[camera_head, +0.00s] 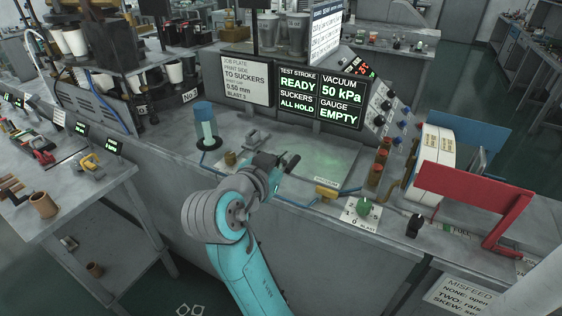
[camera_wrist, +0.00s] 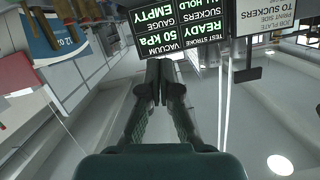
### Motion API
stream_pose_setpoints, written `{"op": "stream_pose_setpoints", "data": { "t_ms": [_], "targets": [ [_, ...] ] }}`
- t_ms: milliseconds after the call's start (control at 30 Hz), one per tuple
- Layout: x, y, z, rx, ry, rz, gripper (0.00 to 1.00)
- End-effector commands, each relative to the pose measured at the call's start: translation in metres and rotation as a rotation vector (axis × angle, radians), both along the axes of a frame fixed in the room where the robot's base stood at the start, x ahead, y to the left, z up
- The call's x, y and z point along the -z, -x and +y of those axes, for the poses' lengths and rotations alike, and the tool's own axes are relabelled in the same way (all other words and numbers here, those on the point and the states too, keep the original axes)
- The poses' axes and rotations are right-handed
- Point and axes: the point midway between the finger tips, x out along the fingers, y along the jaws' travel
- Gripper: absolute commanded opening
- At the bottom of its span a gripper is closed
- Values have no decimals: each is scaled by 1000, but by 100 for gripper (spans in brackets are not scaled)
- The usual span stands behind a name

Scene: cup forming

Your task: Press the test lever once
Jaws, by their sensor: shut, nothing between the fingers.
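My gripper (camera_head: 288,162) is over the left part of the grey machine bench, with its fingers together and empty. In the wrist view the closed fingers (camera_wrist: 160,78) point toward the display, which appears upside down. The display (camera_head: 320,97) reads test stroke READY, suckers ALL HOLD, vacuum 50 kPa and gauge EMPTY. No part is clearly labelled as the test lever. A small black upright control (camera_head: 414,225) stands at the right of the bench, well apart from my gripper. My arm and hand hide part of the bench front.
A teal-topped cylinder (camera_head: 206,130) stands left of my gripper. To the right are a green blast knob (camera_head: 363,207), red buttons (camera_head: 375,172) and a red frame (camera_head: 478,192). A job plate sign (camera_head: 246,80) stands behind. The pale bench middle (camera_head: 325,158) is mostly clear.

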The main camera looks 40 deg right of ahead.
Motion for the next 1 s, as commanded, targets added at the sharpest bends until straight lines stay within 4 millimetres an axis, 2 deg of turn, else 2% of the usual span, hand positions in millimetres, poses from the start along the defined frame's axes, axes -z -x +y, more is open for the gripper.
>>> {"op": "stream_pose_setpoints", "data": {
  "t_ms": [400,500,700,1000],
  "targets": [
    [18,-28,-70,4,1,1,0],
    [35,-31,-67,-2,0,5,0],
    [53,-35,-65,0,1,2,0],
    [57,-36,-65,-1,1,-1,0]
  ]
}}
